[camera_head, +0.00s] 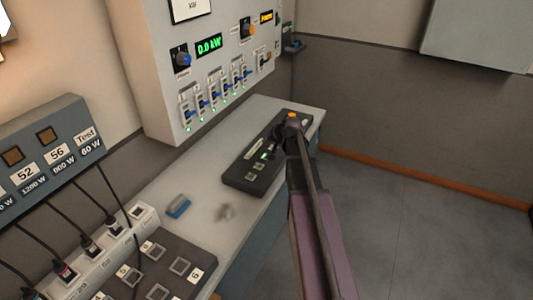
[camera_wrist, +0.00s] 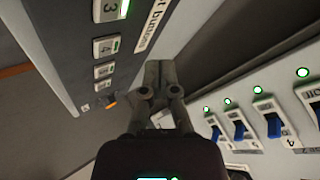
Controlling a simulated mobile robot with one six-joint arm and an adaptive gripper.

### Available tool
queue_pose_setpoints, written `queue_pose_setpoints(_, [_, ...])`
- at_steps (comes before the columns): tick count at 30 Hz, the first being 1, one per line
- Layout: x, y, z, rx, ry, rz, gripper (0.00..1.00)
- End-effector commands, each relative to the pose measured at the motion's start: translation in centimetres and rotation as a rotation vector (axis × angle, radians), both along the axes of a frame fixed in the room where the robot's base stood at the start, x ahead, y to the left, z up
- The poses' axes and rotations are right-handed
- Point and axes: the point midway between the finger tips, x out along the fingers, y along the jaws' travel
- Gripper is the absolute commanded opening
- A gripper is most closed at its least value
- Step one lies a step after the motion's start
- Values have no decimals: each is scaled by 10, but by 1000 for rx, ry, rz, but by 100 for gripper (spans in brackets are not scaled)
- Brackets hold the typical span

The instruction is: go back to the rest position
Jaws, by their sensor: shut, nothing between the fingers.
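My gripper shows in the wrist view (camera_wrist: 158,75) with its fingers together and nothing between them. In the head view my arm reaches over the counter, and its end (camera_head: 291,130) is at the far part of a dark button box, hiding some of it. The button box (camera_head: 243,182) lies on the counter with a green-lit button and an orange one at its far end. In the wrist view the box (camera_wrist: 82,45) is at the left, with numbered buttons. The wall panel (camera_head: 160,100) carries a row of blue faders (camera_head: 215,96) with green lights and a green "0.0 kW" display (camera_head: 209,46).
The counter (camera_head: 215,190) holds a small blue block (camera_head: 178,207). At the lower left are a dark button plate (camera_head: 160,265), a socket strip with plugs (camera_head: 105,250) and a labelled sign box (camera_head: 45,160). Open floor (camera_head: 420,215) lies to the right.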

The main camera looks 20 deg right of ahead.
Motion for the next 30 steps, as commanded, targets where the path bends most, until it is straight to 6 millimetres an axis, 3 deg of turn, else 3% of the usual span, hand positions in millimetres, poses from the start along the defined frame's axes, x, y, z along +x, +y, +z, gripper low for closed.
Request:
queue_pose_setpoints(20, [-1, 3, 2, -2, 4, 5, 0])
queue_pose_setpoints(25, [-14, 26, -3, -18, 46, 47, 0])
queue_pose_setpoints(30, [-45, 75, -14, -62, 144, 141, 0])
